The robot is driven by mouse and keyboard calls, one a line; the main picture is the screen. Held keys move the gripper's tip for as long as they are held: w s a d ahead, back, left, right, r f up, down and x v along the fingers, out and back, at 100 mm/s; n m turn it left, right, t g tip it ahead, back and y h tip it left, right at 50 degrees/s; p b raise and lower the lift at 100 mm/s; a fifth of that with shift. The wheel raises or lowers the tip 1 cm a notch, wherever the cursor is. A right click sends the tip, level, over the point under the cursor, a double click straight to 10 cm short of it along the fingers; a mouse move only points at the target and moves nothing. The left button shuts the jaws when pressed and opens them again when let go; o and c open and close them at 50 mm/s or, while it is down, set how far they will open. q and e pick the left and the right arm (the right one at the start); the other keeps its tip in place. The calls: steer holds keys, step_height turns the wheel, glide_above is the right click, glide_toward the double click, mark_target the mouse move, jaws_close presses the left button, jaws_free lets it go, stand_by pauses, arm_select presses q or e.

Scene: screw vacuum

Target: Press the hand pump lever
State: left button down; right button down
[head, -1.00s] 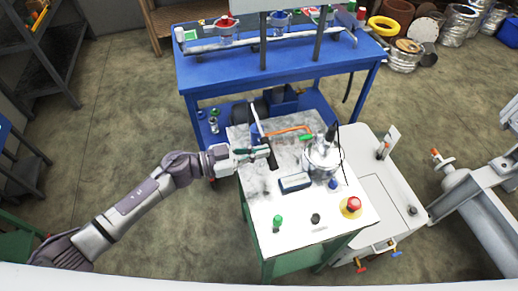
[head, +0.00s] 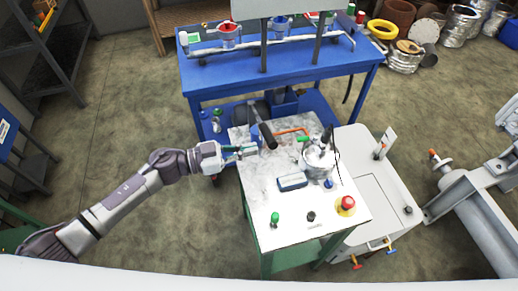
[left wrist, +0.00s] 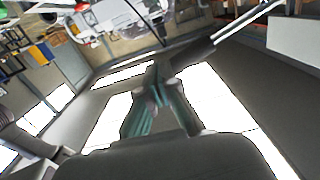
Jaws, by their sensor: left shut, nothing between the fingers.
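The hand pump lever (head: 267,135) has a thick black handle on a thin silver rod, at the back left of the white marbled table top. The handle slants toward the front right in the head view. My left gripper (head: 251,153) has its teal fingers shut and empty, just left of and below the handle's front end. In the left wrist view the shut fingers (left wrist: 157,95) point at the dark handle (left wrist: 190,58), whose silver rod runs to the upper right. I cannot tell whether they touch. My right gripper is not in view.
An orange pipe (head: 290,131) runs behind. A blue bench (head: 270,70) stands beyond.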

arm_select(q)
steer(key=b+v, duration=0.1)
steer(key=v, duration=0.6)
steer(key=shift+a+b, duration=0.35)
steer(key=shift+a, duration=0.1)
steer(key=shift+w, duration=0.1)
stand_by(0.7)
